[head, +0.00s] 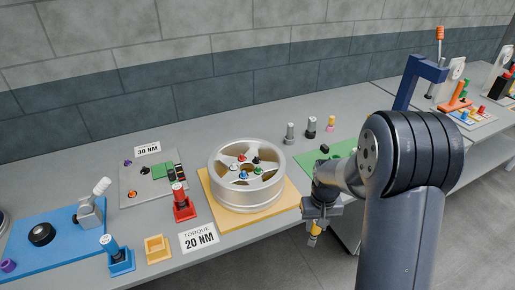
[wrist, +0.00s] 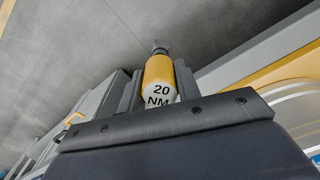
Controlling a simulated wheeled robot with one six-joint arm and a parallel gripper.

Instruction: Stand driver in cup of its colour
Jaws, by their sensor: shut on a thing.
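My gripper (head: 320,212) is shut on the yellow driver (wrist: 158,72), which has "20 NM" on its end. In the head view the driver (head: 314,236) hangs below the gripper, off the front edge of the bench. The yellow cup (head: 158,249) stands on the bench at the front, well left of the gripper, and looks empty. The red cup (head: 184,211) has a red driver (head: 178,188) standing in it. The blue cup (head: 122,266) has a blue driver (head: 107,243) standing in it.
A silver wheel (head: 247,200) on a yellow board (head: 220,218) lies between my gripper and the cups. A "TORQUE 20 NM" card (head: 199,238) is right of the yellow cup. A blue mat (head: 60,245) lies at left, a green mat (head: 343,149) behind my arm.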

